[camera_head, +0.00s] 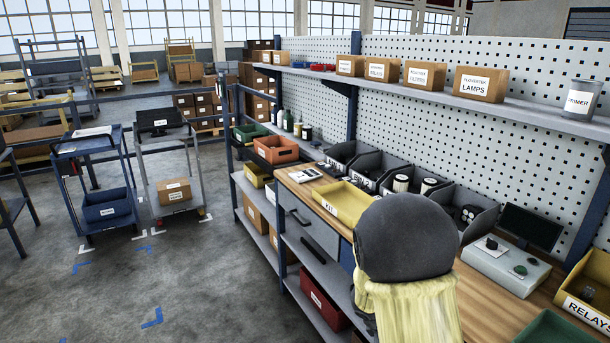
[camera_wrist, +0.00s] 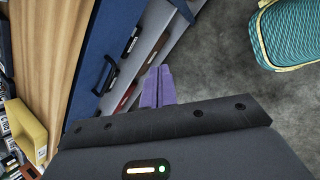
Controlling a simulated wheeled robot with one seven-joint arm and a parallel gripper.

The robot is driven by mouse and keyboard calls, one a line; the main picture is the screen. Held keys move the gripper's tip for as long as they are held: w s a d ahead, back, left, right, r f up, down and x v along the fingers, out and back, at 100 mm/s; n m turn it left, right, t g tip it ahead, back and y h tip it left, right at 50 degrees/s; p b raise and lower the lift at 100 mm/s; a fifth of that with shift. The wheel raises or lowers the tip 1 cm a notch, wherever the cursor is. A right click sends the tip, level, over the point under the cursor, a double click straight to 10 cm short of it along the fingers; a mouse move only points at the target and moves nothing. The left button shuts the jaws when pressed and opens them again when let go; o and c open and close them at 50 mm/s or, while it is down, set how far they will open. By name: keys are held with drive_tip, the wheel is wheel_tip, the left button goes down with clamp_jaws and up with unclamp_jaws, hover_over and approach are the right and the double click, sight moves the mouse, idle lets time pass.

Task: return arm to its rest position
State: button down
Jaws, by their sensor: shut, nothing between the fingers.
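My gripper (camera_wrist: 158,87) shows in the wrist view as two purple fingers side by side, closed together with nothing between them. It hangs over the grey floor, just right of the workbench front with its blue drawers (camera_wrist: 112,50). In the head view my own arm, a dark rounded joint with a pale yellow cover below it, stands in front of the bench and hides part of it. The gripper itself is not visible in the head view.
The wooden bench (camera_head: 306,187) holds a yellow kit tray (camera_head: 343,203), dark bins, a grey control box (camera_head: 506,268) and a yellow relays bin (camera_head: 590,290). A shelf with boxes (camera_head: 480,84) runs above. Two trolleys (camera_head: 95,190) (camera_head: 168,175) stand left. Floor (camera_head: 200,275) between is clear.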

drive_tip(key=s+a+r+m+y+p, duration=0.2)
drive_tip(key=s+a+r+m, duration=0.1)
drive_tip(key=s+r+m, duration=0.3)
drive_tip(key=s+a+r+m+y+p, duration=0.2)
drive_tip(key=s+r+m, duration=0.4)
drive_tip(key=m, duration=0.3)
drive_tip(key=shift+s+a+r+y+p, duration=0.2)
drive_tip(key=shift+s+a+y+p, duration=0.15)
drive_tip(key=shift+s+a+y, duration=0.35)
drive_tip(key=shift+a, duration=0.1)
